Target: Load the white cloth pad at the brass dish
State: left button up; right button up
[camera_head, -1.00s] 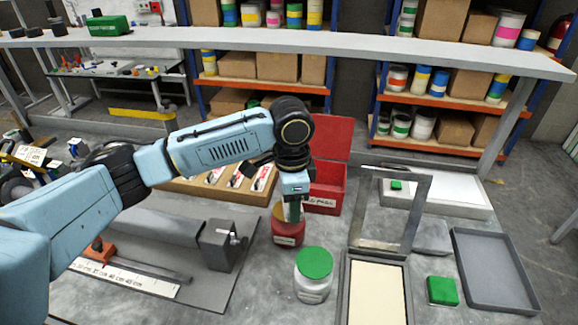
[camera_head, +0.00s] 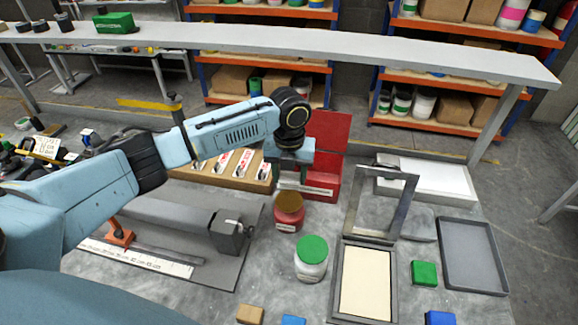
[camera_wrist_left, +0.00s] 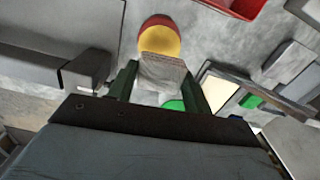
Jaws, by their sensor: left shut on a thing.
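The brass dish shows as a brown-gold disc (camera_head: 289,202) on top of a red jar on the bench in the head view. In the left wrist view the disc looks yellow (camera_wrist_left: 160,42) inside a red rim. My left gripper (camera_wrist_left: 160,70) is shut on a small pale, speckled pad (camera_wrist_left: 162,72), likely the white cloth pad, which looks greyish here. The pad overlaps the dish's near edge in the wrist view. In the head view my left gripper (camera_head: 291,176) is above and behind the red jar, its fingertips hard to make out. My right gripper is out of view.
A white jar with a green lid (camera_head: 311,259) stands in front of the red jar. An open red box (camera_head: 322,185) is behind. A grey frame (camera_head: 385,200), a cream panel (camera_head: 367,284), a green block (camera_head: 424,273) and a grey tray (camera_head: 473,256) lie to the right.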

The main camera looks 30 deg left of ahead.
aim_at(289, 201)
pick_arm(q)
jog(key=shift+m, duration=0.5)
jog(key=shift+f, duration=0.2)
notch_tip(289, 201, down, 6)
jog(key=b, duration=0.6)
jog(key=shift+a+r, duration=0.1)
jog(key=shift+r, duration=0.05)
jog(key=shift+f+b, duration=0.35)
jog(key=shift+f, duration=0.65)
dwell(0.7)
dwell(0.5)
notch_tip(289, 201, up, 7)
jog(key=p, duration=0.7)
dwell(0.8)
